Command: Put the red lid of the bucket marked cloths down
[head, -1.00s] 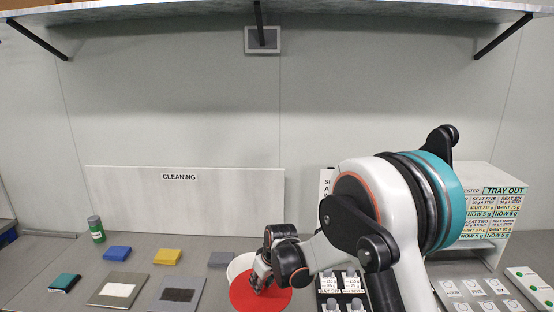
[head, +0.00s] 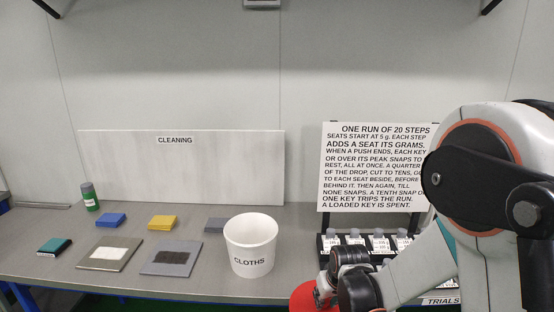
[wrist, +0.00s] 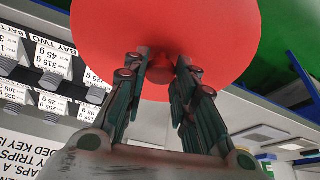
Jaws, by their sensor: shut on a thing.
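The red lid (wrist: 230,35) fills the top of the wrist view, with its knob between my fingers. My gripper (wrist: 160,72) is shut on that knob. In the head view the red lid (head: 302,297) shows only in part at the bottom edge, partly hidden by my gripper (head: 322,292). The white bucket marked CLOTHS (head: 250,243) stands upright and uncovered on the bench, to the left of the lid. The lid is apart from the bucket. How high the lid is above the bench or floor I cannot tell.
Sponges in blue (head: 111,220), yellow (head: 162,222) and grey (head: 215,225) lie left of the bucket, with a green bottle (head: 90,197) and flat pads (head: 171,258). A rack of labelled keys (head: 375,242) stands right, below a text sign (head: 375,165). Bare bench (head: 190,290) shows at the front.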

